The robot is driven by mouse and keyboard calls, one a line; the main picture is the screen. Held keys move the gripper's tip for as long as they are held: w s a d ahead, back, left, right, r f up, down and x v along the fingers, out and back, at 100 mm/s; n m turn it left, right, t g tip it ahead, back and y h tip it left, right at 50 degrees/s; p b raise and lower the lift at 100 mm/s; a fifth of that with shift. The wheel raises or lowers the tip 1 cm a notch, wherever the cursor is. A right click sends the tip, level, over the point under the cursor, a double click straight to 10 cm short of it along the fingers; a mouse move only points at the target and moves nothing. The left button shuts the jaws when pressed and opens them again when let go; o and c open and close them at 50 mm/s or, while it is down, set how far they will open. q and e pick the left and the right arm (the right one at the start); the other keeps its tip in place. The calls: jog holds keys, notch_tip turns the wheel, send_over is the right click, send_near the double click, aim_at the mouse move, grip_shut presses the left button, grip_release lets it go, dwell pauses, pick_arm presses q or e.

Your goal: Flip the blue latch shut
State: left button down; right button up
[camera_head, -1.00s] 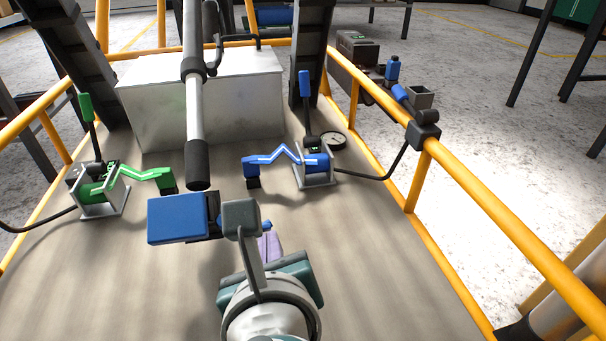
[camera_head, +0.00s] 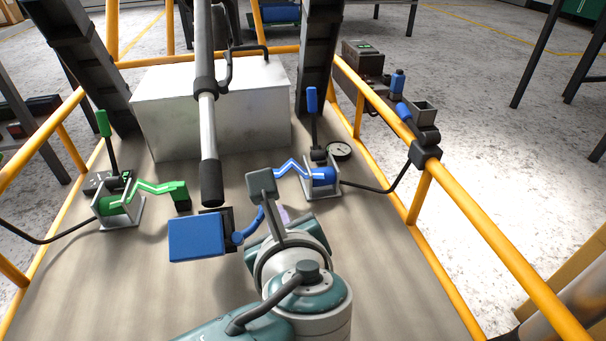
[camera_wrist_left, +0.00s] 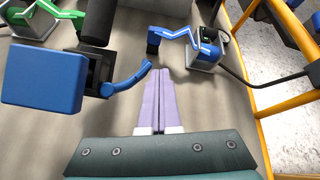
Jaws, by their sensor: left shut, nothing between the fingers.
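A blue block (camera_head: 197,238) with a black hinge part and a curved blue lever (camera_head: 251,228) stands at mid floor. I take this lever for the latch. In the left wrist view the curved lever (camera_wrist_left: 130,79) extends right from the black part beside the blue block (camera_wrist_left: 45,78). My left gripper (camera_wrist_left: 160,74) has its purple fingers together and empty. In that view its tips are just right of the lever's free end; I cannot tell whether they touch. In the head view the gripper (camera_head: 284,215) is mostly hidden by my arm. My right gripper is not in view.
A blue zigzag crank (camera_head: 293,168) is just beyond the gripper, with a blue upright lever (camera_head: 312,101) behind. A green crank (camera_head: 150,188) is at left. A grey post (camera_head: 210,150) hangs above. Yellow rails (camera_head: 490,225) border the floor; its front is clear.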

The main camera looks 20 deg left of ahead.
pick_arm(q)
jog(key=shift+w+a+r+n+y, duration=0.2)
jog(key=shift+w+n+y, duration=0.1)
jog(key=shift+n, duration=0.3)
jog(key=shift+w+a+r+g+p, duration=0.25)
jog(key=shift+a+g+p, duration=0.1)
jog(key=shift+a, duration=0.2)
jog(key=shift+s, duration=0.1)
jog(key=shift+s+a+f+p, duration=0.15)
jog(key=shift+s+a+p, duration=0.35)
